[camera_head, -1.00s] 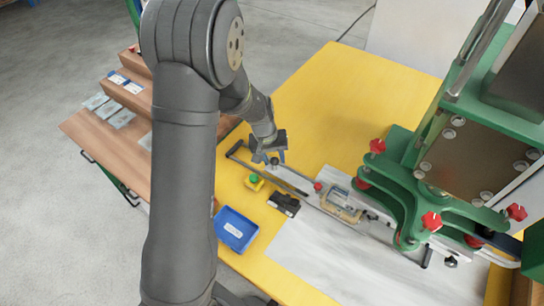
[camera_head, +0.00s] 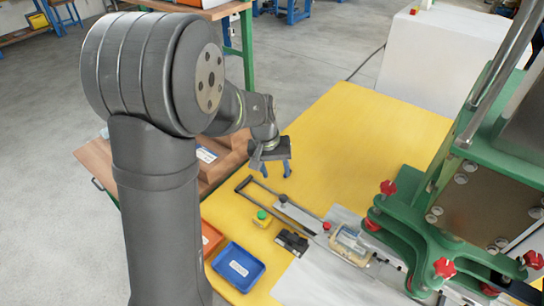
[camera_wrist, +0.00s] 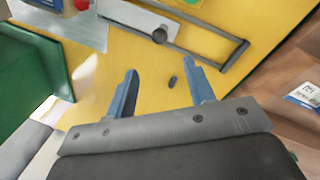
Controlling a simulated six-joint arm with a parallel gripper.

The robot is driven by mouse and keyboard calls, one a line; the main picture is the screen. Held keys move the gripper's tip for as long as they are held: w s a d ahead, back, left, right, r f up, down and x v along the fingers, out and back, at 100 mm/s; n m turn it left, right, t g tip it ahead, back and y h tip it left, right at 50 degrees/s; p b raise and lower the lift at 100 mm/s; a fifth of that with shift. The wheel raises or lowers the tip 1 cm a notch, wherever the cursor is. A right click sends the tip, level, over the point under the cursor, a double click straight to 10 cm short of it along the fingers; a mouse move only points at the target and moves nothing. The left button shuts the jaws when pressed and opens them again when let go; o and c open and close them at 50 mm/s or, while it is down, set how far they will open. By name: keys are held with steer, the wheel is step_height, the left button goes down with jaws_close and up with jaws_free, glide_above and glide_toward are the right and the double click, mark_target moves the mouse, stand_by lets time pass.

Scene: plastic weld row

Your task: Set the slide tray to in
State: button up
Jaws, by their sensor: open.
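The slide tray is a long grey metal plate (camera_head: 298,216) with a dark U-shaped handle (camera_head: 243,184) at its left end, a black knob and a red knob. A pale boxy part (camera_head: 349,243) sits towards its right end, beside the green press (camera_head: 430,225). My gripper (camera_head: 275,172) is open and empty, above the handle end and apart from it. In the wrist view my fingers (camera_wrist: 161,70) are spread over the yellow table. The handle (camera_wrist: 236,55) lies beyond the right finger, and the black knob (camera_wrist: 159,35) beyond the gap between them.
A blue bin (camera_head: 238,266) and an orange bin (camera_head: 211,238) stand at the front left. A yellow box with a green button (camera_head: 262,218) and a black block (camera_head: 292,242) lie close along the tray. The yellow table (camera_head: 360,135) is clear behind the tray.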

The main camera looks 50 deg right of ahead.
step_height(320, 180, up, 5)
glide_above(283, 196)
steer(key=w+a, duration=0.2)
steer(key=w, duration=0.1)
steer(key=s+f, duration=0.1)
steer(key=f, duration=0.4)
steer(key=s+d+f, duration=0.1)
steer(key=f, duration=0.5)
steer(key=d+f, duration=0.1)
steer(key=f, duration=0.5)
steer(key=shift+s, duration=0.4)
jaws_close()
